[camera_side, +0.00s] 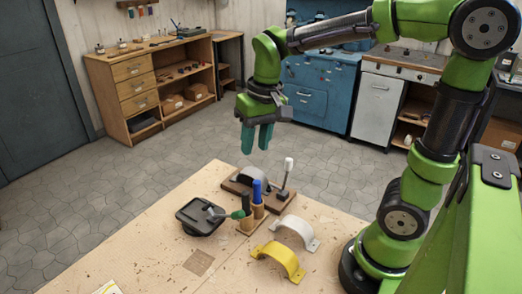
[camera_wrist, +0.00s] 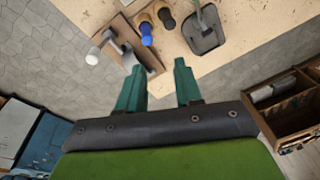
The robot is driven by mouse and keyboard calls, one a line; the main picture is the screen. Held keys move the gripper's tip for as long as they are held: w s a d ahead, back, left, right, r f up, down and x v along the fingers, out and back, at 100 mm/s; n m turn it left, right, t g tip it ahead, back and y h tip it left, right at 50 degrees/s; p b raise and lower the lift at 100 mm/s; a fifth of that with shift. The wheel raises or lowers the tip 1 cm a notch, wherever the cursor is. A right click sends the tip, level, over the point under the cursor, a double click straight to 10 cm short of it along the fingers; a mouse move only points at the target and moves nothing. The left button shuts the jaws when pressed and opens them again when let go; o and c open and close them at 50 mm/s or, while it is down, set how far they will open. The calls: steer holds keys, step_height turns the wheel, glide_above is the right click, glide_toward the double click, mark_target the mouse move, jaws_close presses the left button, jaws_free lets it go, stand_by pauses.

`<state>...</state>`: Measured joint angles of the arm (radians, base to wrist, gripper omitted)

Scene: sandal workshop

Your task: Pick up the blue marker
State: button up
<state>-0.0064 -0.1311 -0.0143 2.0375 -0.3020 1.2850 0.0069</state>
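The blue marker (camera_side: 257,191) stands upright in a small wooden holder (camera_side: 246,225) on the workbench. A dark green marker or handle stands beside it in the holder. In the wrist view, the blue marker (camera_wrist: 146,34) shows end-on at the top, beyond my fingertips, with a dark round end (camera_wrist: 166,17) next to it. My gripper (camera_side: 257,138) hangs above the back of the bench with its teal fingers pointing down. In the wrist view, my gripper (camera_wrist: 158,76) has its fingers apart with nothing held between them. It is clear of the marker.
A brown board (camera_side: 234,187) with a grey curved piece and a white-topped lever (camera_side: 288,166) is behind the holder. A black tray (camera_side: 187,214) with a green-handled tool lies left. White (camera_side: 294,230) and yellow (camera_side: 278,256) arches stand right and in front. The left front bench is mostly clear.

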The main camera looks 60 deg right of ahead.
mark_target(257, 181)
steer(key=shift+m+g+h, duration=0.3)
steer(key=shift+m+g, duration=0.1)
steer(key=shift+g, duration=0.5)
steer(key=f, duration=0.5)
steer(key=d+f, duration=0.1)
steer(key=f, duration=0.9)
steer(key=shift+w+d+f, duration=0.15)
steer(key=shift+w+f, duration=0.2)
steer(key=c, duration=0.6)
